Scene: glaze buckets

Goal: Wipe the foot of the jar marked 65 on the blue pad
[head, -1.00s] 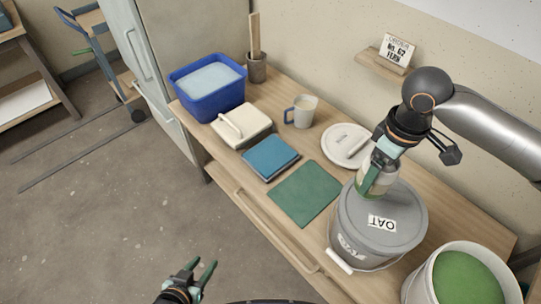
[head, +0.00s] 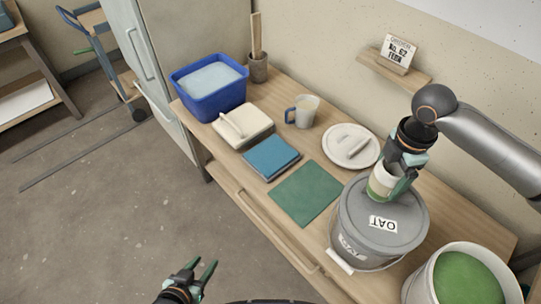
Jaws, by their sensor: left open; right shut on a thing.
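My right gripper (head: 398,180) is shut on a small jar (head: 380,184), pale above and green on its lower part. The jar is slightly tilted and sits over the grey lid of the bucket marked OAT; I cannot tell whether it touches the lid. No number on the jar is readable. The blue pad (head: 271,157) lies flat on the bench, left of the bucket, with nothing on it. My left gripper (head: 201,273) is open and empty, low in front of the bench.
The lidded OAT bucket (head: 352,216) stands near an open bucket of green glaze (head: 466,279). A green mat (head: 307,193), white lid (head: 338,157), mug (head: 306,110), cream block (head: 250,131) and blue tub (head: 203,102) are on the bench. A sign reading No. 62 FERN (head: 398,52) stands on a shelf.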

